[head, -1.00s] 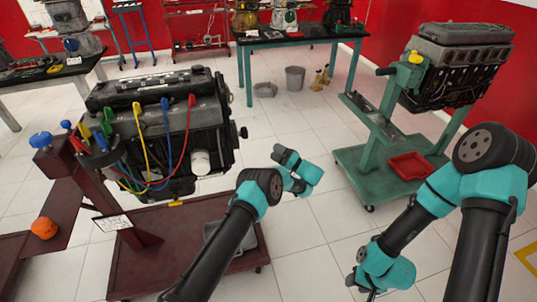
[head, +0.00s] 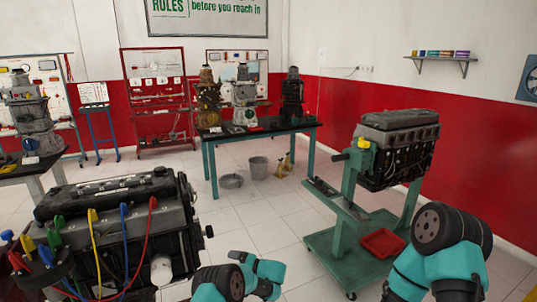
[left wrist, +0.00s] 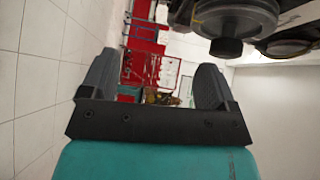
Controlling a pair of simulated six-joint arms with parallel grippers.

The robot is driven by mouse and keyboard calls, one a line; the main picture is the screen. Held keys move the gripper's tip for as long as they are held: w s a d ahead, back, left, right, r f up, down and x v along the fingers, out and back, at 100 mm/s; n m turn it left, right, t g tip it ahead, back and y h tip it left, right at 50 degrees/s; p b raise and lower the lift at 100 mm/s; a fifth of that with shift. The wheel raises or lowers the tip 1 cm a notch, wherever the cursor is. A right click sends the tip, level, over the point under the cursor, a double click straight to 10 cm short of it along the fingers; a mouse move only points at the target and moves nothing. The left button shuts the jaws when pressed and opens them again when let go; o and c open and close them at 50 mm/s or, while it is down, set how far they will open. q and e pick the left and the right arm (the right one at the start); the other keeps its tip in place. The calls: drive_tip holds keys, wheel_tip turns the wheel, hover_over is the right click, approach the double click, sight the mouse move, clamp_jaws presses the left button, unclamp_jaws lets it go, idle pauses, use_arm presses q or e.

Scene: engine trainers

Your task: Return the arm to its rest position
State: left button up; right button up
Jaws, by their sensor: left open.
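My left arm shows at the bottom middle of the head view, to the right of the near engine; its hand is small there and turned so that the fingers do not show clearly. In the left wrist view my left gripper (left wrist: 155,72) has its two dark fingers wide apart with nothing between them. My right arm (head: 440,245) shows at the lower right of the head view, its dark joint above a teal link. The right gripper is outside the picture.
The near engine (head: 125,225) with coloured cables stands at the lower left, close to my left arm. Another engine (head: 398,150) sits on a green stand (head: 345,225) with a red tray (head: 383,243). Open tiled floor lies between.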

use_arm(q)
drive_tip(key=s+a+f+m+g+h, duration=0.2)
drive_tip(key=s+a+f+g+h, duration=0.25)
drive_tip(key=s+a+f, duration=0.35)
drive_tip(key=s+d+f+g+h, duration=0.1)
drive_tip(key=s+f+g+h, duration=0.1)
drive_tip(key=s+f+h, duration=0.3)
drive_tip(key=s+d+f+g+h, duration=0.1)
drive_tip(key=s+f+g+h, duration=0.15)
drive_tip(key=s, duration=0.55)
drive_tip(key=s+a+r+n+t+h, duration=0.1)
drive_tip(key=s+r+n+t+h, duration=0.1)
drive_tip(key=s, duration=0.9)
drive_tip(key=s+r+n+t+h, duration=0.2)
drive_tip(key=s+r+n+h, duration=0.3)
drive_tip(key=s+r, duration=0.3)
drive_tip(key=s+h, duration=0.1)
drive_tip(key=s, duration=0.3)
drive_tip(key=shift+s+a+t, duration=0.15)
drive_tip(key=shift+a+t, duration=0.2)
drive_tip(key=shift+t, duration=0.05)
